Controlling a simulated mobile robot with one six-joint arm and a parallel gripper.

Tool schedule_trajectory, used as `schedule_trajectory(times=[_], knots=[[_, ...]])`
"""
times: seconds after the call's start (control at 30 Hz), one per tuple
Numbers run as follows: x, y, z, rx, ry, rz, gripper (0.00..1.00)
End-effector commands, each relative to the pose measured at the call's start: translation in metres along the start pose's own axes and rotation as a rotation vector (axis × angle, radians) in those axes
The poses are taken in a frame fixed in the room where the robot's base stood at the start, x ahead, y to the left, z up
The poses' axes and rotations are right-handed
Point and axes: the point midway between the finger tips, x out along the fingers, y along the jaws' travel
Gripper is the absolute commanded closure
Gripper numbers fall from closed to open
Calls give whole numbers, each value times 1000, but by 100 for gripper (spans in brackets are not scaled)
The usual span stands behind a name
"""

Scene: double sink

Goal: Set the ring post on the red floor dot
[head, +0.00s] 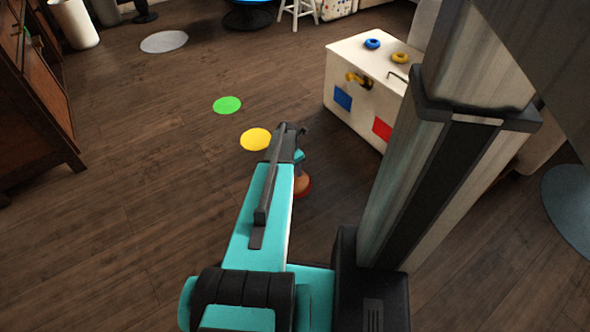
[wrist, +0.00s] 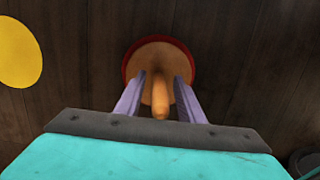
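The ring post (wrist: 160,100) is an orange-brown wooden peg on a round base. It stands between the two pale purple fingers of my gripper (wrist: 160,78) in the wrist view. Gaps show between the peg and both fingers, so the gripper is open around it. The base covers most of the red floor dot (wrist: 188,51), whose red edge shows along the far side and sides. The near part of the base and dot is hidden by my gripper. In the head view, the base (head: 301,184) shows partly beside my arm, with red at its edge.
A yellow dot (head: 256,139) and a green dot (head: 227,105) lie on the floor to the left. A white box (head: 350,62) with a blue ring (head: 372,43) and a yellow ring (head: 400,58) on top stands at upper right.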

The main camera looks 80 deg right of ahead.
Motion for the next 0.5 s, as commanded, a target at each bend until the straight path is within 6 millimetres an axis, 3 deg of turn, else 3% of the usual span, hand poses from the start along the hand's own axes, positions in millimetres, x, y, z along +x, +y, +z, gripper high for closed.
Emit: schedule_trajectory(times=[0.5], knots=[[-82, 0, 0, 0, 0, 1, 65]])
